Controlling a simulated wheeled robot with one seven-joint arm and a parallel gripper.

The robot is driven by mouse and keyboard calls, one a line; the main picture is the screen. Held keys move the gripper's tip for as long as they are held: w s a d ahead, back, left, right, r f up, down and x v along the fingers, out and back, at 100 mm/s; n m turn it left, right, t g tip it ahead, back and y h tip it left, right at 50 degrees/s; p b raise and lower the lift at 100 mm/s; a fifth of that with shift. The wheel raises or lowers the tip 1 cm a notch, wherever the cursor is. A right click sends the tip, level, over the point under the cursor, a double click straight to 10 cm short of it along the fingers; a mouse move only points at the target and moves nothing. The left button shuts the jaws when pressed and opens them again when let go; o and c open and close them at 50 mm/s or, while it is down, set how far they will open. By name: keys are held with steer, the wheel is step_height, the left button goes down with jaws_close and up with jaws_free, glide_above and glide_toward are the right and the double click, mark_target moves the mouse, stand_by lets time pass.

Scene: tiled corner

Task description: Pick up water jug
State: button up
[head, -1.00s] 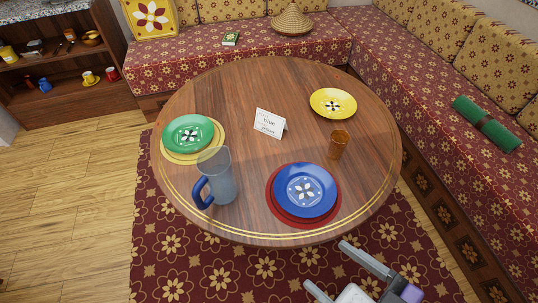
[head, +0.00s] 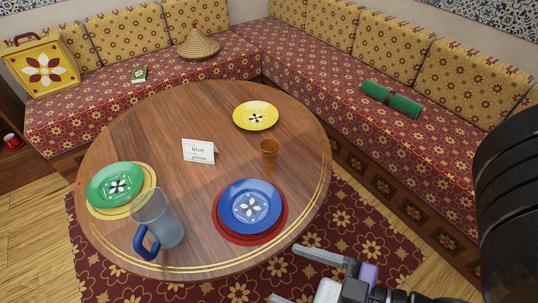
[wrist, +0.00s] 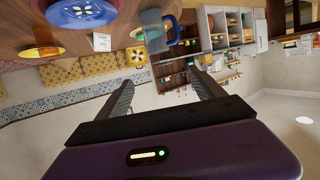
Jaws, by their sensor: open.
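The water jug (head: 160,222) is a clear bluish pitcher with a dark blue handle. It stands upright on the round wooden table (head: 150,130) near its front left edge, in front of the green plate. The jug also shows in the wrist view (wrist: 153,30), which looks upside down, with its handle to the right. My gripper (head: 285,275) is at the bottom of the head view, off the front right edge of the table and well apart from the jug. Its two fingers are spread with nothing between them, as the wrist view (wrist: 163,92) also shows.
A blue plate (head: 249,205) on a red one lies right of the jug. A green plate (head: 114,185), a yellow plate (head: 255,115), an amber cup (head: 269,151) and a sign card (head: 198,151) are on the table. Cushioned benches (head: 330,75) line the back and right.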

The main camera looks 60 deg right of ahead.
mark_target(149, 257)
steer(key=c, duration=1)
steer(key=w+a+f+t+b, duration=0.1)
steer(key=w+a+f+b, duration=0.1)
steer(key=w, duration=0.8)
steer(key=w+a+f+n+t+y+b, duration=0.1)
steer(key=w+a+f+b, duration=0.1)
steer(key=w+f+b, duration=0.2)
steer(key=w+a+f+t+y+b, duration=0.1)
steer(key=w+f+b, duration=0.3)
steer(key=w, duration=1.2)
steer(key=shift+w+a+f+t, duration=0.15)
steer(key=shift+a+f, duration=0.15)
steer(key=shift+f, duration=0.25)
steer(key=shift+w+a+f+t, duration=0.1)
steer(key=shift+a+f+t, duration=0.15)
steer(key=shift+f, duration=0.3)
steer(key=shift+w+a+f+t, duration=0.15)
steer(key=shift+a+f, duration=0.2)
steer(key=shift+f, duration=0.2)
steer(key=shift+c, duration=0.2)
steer(key=shift+g, duration=0.55)
steer(key=f, duration=0.1)
steer(key=w+f, duration=0.2)
steer(key=shift+a+f, duration=0.35)
steer(key=shift+w+a+r, duration=0.1)
steer(key=shift+w+a, duration=0.1)
steer(key=shift+w, duration=1.65)
steer(key=shift+w+a+r, duration=0.1)
steer(key=shift+w+a, duration=0.05)
steer(key=shift+w, duration=1.7)
